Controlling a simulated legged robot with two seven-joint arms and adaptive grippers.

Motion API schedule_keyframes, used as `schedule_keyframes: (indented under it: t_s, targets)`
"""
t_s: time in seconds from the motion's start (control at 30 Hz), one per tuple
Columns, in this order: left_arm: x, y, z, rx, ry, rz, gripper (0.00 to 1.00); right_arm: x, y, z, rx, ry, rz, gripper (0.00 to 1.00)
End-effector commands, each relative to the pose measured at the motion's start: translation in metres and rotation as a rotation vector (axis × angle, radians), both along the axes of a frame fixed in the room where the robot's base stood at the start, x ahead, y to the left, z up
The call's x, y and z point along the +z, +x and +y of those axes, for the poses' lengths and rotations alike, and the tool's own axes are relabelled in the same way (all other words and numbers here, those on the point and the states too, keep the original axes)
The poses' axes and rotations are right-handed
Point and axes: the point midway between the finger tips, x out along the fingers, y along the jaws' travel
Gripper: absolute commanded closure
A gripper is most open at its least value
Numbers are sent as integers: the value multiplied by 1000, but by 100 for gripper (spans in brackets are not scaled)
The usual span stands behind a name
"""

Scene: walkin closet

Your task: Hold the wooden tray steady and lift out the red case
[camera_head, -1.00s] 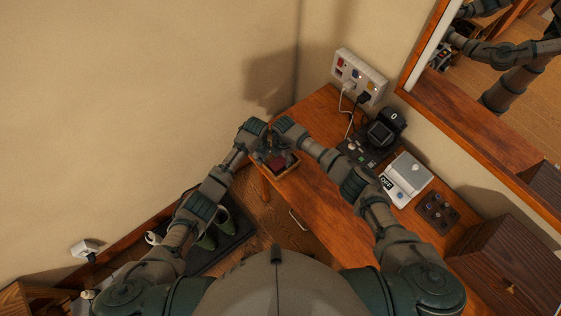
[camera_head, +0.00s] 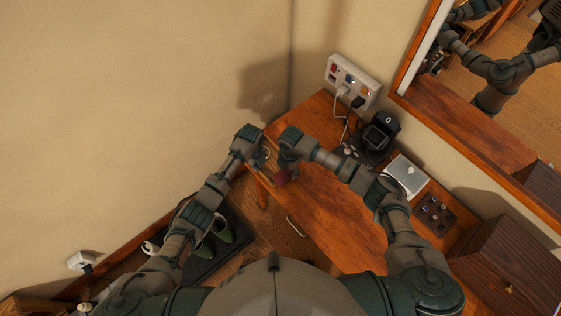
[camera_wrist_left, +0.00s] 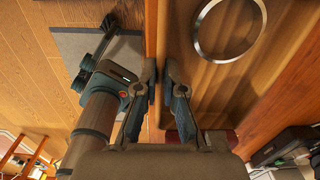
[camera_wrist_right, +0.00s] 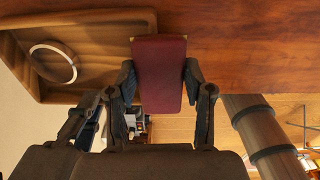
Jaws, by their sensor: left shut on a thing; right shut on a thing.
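The wooden tray (camera_wrist_right: 100,90) lies on the wooden tabletop with a pale ring (camera_wrist_right: 53,62) inside. My left gripper (camera_wrist_left: 160,88) is shut on the tray's side wall (camera_wrist_left: 157,25), one finger on each side of it. My right gripper (camera_wrist_right: 160,88) is shut on the dark red case (camera_wrist_right: 160,65), a flat rounded slab. In the head view the case (camera_head: 283,177) shows just beneath the right gripper (camera_head: 287,167), clear of the tray and beside it. Most of the tray is hidden there behind my left gripper (camera_head: 261,160).
On the tabletop (camera_head: 335,205) a black watch-like device on a stand (camera_head: 379,134), a silver-white box (camera_head: 406,175) and a dark button panel (camera_head: 434,214) stand to the right. A power strip (camera_head: 352,82) is on the wall. Green shoes (camera_head: 215,240) are on a floor mat.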

Motion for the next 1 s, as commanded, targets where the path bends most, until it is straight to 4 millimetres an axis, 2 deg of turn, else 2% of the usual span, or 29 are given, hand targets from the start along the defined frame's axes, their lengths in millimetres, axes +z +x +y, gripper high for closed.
schedule_keyframes:
  t_s: [0.03, 0.2, 0.4, 0.6, 0.87, 1.0]
  targets:
    - [0, 0, 0, 0, 0, 0, 100, -1, -13, -11, 2, -2, 1, 86]
    - [0, 0, 0, 0, 0, 0, 100, -1, -53, -39, 1, -1, 2, 86]
    - [0, 0, 0, 0, 0, 0, 100, 0, -86, -63, 0, -1, 2, 86]
    - [0, 1, 1, 0, -1, 1, 100, 0, -99, -71, 1, -1, 2, 86]
    - [0, 1, 1, 0, -1, 1, 100, 0, -100, -72, 0, -1, 2, 86]
    - [0, 1, 1, 0, 0, 0, 65, 0, -100, -72, 1, -1, 1, 86]
